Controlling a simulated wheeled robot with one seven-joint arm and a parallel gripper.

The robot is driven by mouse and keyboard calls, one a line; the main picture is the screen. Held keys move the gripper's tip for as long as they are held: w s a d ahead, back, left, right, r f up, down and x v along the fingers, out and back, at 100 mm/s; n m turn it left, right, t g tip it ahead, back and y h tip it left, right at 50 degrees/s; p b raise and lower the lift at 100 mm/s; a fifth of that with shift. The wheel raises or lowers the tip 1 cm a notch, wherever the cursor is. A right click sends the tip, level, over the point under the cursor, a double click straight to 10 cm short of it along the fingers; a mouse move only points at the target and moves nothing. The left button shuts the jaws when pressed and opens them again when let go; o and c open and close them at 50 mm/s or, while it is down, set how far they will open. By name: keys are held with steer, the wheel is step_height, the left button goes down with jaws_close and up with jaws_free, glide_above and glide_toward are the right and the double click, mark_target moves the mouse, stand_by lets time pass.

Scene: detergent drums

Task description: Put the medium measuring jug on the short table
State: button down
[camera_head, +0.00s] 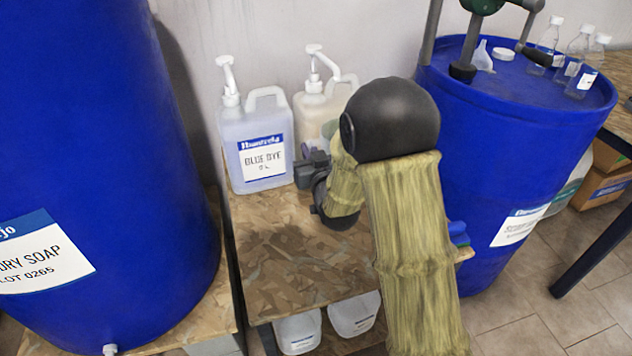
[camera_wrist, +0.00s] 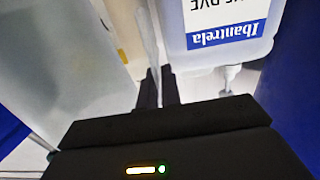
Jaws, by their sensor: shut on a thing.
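My gripper (camera_head: 308,168) is low over the wood-board table (camera_head: 285,265), just right of the blue dye bottle. In the wrist view its dark fingers (camera_wrist: 157,90) are shut on a thin, translucent upright piece (camera_wrist: 148,40), which looks like the wall or edge of the measuring jug. Most of the held jug is hidden in the head view behind my wrist and arm. Its size cannot be told. The wood-board table seems to be the short table, with bare board in front of the gripper.
The blue dye pump bottle (camera_head: 262,150) stands close to the gripper, with a cream pump bottle (camera_head: 318,105) behind. Large blue drums stand left (camera_head: 100,130) and right (camera_head: 530,150). Clear bottles (camera_head: 580,75) stand on the right drum. White containers (camera_head: 298,332) sit under the table.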

step_height(320, 180, down, 3)
steer(key=shift+f+b, duration=0.2)
steer(key=shift+b, duration=0.1)
steer(key=shift+f+b, duration=0.6)
steer(key=shift+f, duration=1.35)
steer(key=c, duration=1.6)
jaws_free()
steer(key=p+v, duration=0.1)
steer(key=v, duration=0.2)
steer(key=p+v, duration=0.1)
steer(key=v, duration=0.2)
steer(key=p+v, duration=0.1)
steer(key=v, duration=0.2)
steer(key=shift+s+r, duration=0.15)
steer(key=shift+r, duration=0.15)
